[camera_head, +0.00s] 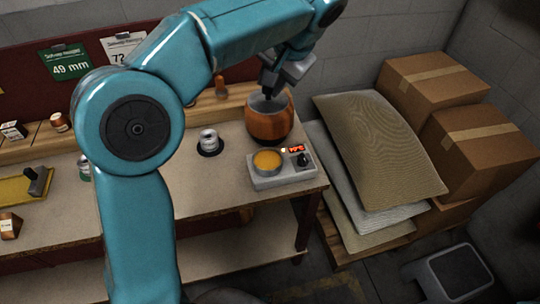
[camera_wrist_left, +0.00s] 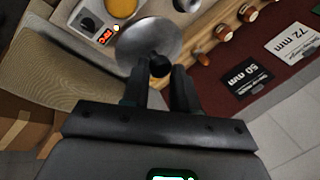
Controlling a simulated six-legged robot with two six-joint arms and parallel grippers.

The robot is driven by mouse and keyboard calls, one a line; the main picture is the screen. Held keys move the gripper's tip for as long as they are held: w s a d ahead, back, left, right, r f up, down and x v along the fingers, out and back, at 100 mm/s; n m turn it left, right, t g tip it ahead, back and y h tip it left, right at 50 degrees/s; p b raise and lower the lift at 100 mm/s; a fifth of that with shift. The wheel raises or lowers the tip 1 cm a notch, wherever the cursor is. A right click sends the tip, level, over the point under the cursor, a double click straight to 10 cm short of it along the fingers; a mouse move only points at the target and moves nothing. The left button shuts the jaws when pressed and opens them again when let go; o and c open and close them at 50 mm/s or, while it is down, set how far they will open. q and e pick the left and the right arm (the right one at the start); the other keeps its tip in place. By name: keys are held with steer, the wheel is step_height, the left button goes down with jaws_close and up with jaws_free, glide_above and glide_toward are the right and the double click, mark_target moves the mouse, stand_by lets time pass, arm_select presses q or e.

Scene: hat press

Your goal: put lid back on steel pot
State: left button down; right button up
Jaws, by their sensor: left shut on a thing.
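My left gripper (camera_head: 272,84) is shut on the black knob (camera_wrist_left: 160,66) of a round grey lid (camera_wrist_left: 148,40). In the head view the gripper is above a rounded copper-brown vessel (camera_head: 268,126), where a grey surface shows at its top; I cannot tell whether the lid touches it. A small steel pot (camera_head: 267,168) with orange-yellow contents sits uncovered on a grey heater box (camera_head: 278,180), in front of the brown vessel. It also shows beyond the lid in the left wrist view (camera_wrist_left: 123,6). My right gripper is not in view.
A steel can (camera_head: 208,139) stands on the workbench (camera_head: 232,196) left of the heater. A wooden rail (camera_head: 58,139) runs along the back. Sacks (camera_head: 380,140) and cardboard boxes (camera_head: 432,88) are stacked to the right. The bench front between can and heater is clear.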

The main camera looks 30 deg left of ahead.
arm_select(q)
step_height(320, 180, down, 20)
steer(key=shift+a+r+b, duration=0.1)
steer(key=shift+r+b, duration=0.1)
steer(key=shift+b, duration=0.75)
steer(key=shift+s, duration=0.1)
steer(key=shift+f, duration=0.1)
steer(key=shift+f+b, duration=0.3)
steer(key=shift+b, duration=0.2)
steer(key=c, duration=1.2)
jaws_free()
steer(key=o, duration=0.3)
steer(key=shift+r, duration=0.1)
